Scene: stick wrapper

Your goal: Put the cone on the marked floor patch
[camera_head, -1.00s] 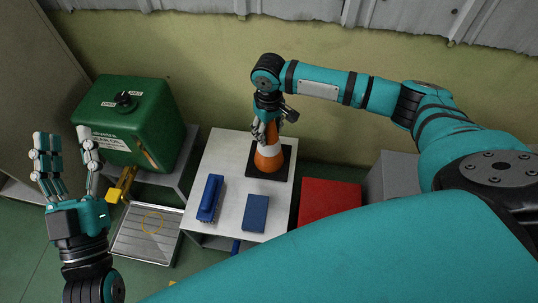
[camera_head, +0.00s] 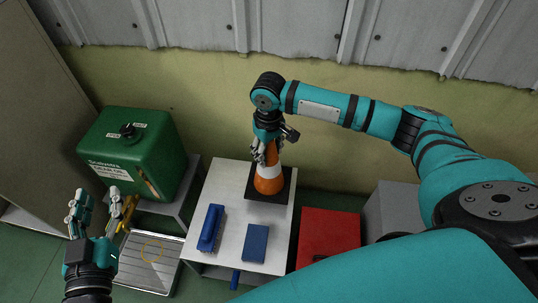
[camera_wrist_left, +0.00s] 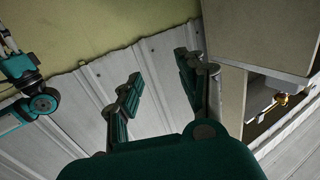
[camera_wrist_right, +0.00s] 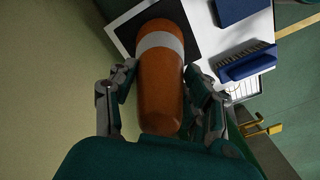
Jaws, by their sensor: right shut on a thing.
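The orange cone (camera_head: 268,178), with a white band and a black square base, is upright at the back right of the white table (camera_head: 222,187). I cannot tell whether its base touches the tabletop. My right gripper (camera_head: 266,150) is shut on the cone's upper part from above. In the right wrist view the cone (camera_wrist_right: 160,85) lies between the fingers (camera_wrist_right: 160,100). My left gripper (camera_head: 98,205) is open and empty at the left, fingers up, in front of the green tank. No marked floor patch shows clearly.
A blue brush (camera_head: 211,228) and a blue box (camera_head: 255,243) lie on the table. A green oil tank (camera_head: 128,150) stands to the left, with a metal tray (camera_head: 150,265) below it. A red box (camera_head: 330,232) and a grey cabinet (camera_head: 388,212) stand to the right.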

